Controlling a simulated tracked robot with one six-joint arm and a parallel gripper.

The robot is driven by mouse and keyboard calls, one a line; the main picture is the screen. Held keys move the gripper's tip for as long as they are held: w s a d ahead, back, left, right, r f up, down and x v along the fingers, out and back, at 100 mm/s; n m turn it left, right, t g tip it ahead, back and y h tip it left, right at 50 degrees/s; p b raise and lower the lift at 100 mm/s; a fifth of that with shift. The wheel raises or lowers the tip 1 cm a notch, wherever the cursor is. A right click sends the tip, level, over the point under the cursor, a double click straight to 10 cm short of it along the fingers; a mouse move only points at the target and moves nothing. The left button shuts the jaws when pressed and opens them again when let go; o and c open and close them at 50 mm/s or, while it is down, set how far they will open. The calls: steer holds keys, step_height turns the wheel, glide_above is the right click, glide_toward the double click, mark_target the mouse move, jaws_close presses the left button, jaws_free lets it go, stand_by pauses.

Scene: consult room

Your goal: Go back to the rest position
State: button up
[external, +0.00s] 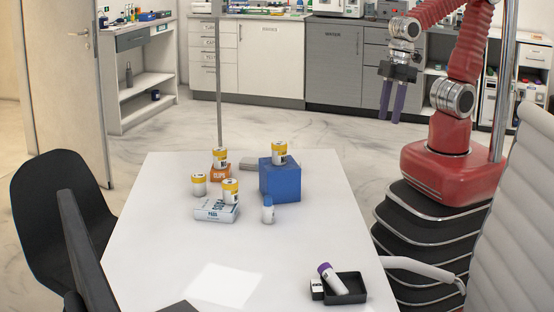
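My gripper (391,112) hangs pointing down beyond the right side of the white table (170,250). It is raised well clear of the tabletop. Its two dark purple fingers are apart with a gap between them, and nothing shows in the gap. My red arm is folded up above its base, and its top runs out of the picture.
Yellow-banded jars stand on an orange box (221,171), a blue cube (280,182), a white-blue box (217,211) and the tabletop. A blue-capped bottle (267,210) stands nearby. A purple-capped bottle (334,280) leans in a black tray (350,298). Chairs flank the table.

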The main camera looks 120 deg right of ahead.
steer(key=s+d+r+t, duration=0.2)
steer(key=d+r+t, duration=0.1)
steer(key=r, duration=0.4)
steer(key=shift+d+h, duration=0.2)
steer(key=shift+h, duration=0.2)
steer(key=shift+s, duration=0.1)
stand_by(1.3)
steer(key=o, duration=0.7)
